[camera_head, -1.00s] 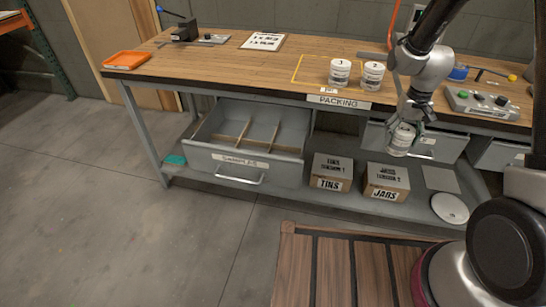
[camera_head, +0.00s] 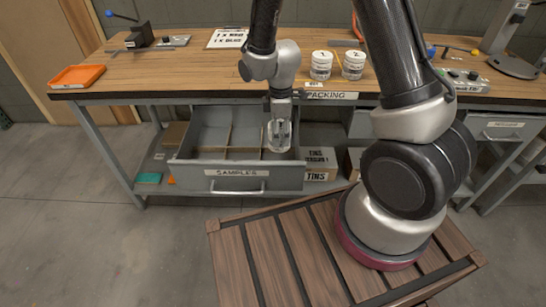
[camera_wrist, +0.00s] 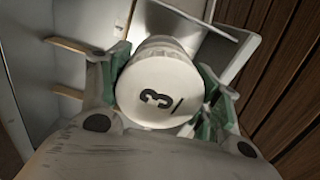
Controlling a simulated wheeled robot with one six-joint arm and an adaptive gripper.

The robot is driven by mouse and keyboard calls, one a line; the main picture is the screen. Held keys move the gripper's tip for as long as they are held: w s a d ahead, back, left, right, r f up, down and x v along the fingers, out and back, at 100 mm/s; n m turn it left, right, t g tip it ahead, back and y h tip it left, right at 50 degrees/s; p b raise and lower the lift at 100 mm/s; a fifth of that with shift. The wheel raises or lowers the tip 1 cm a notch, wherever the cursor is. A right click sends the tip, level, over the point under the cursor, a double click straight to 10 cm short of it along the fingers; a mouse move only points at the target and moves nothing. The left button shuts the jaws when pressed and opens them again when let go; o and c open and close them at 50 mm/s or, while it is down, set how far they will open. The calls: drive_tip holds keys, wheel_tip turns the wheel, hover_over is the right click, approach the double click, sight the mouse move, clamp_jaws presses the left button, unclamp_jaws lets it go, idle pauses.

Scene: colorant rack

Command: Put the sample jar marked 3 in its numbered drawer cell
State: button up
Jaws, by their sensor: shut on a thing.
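My gripper (camera_head: 280,128) is shut on the jar marked 3, a white-lidded sample jar. In the wrist view the lid (camera_wrist: 157,92) fills the middle, with a black 3 facing the camera and a green-padded finger on either side. In the head view the jar (camera_head: 279,142) is partly hidden by the fingers and appears upright. It is at the right-hand cell of the open SAMPLES drawer (camera_head: 236,184). I cannot tell how far its base is above the drawer floor. Thin wooden dividers (camera_head: 228,138) split the drawer into three cells. Cell numbers are not legible.
Jars 1 (camera_head: 321,66) and 2 (camera_head: 353,65) stand on the bench (camera_head: 200,67) above the PACKING label. An orange tray (camera_head: 77,76) is at the bench's left end. A TINS carton (camera_head: 319,165) sits on the shelf right of the drawer.

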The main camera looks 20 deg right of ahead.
drive_tip(key=shift+w+a+f+n, duration=0.1)
drive_tip(key=shift+f+n, duration=0.2)
drive_tip(key=shift+f, duration=0.1)
wheel_tip(320, 180, down, 9)
drive_tip(key=shift+w+f, duration=0.1)
drive_tip(key=shift+f, duration=0.1)
drive_tip(key=shift+f, duration=0.1)
drive_tip(key=o, duration=1.2)
drive_tip(key=shift+c, duration=0.2)
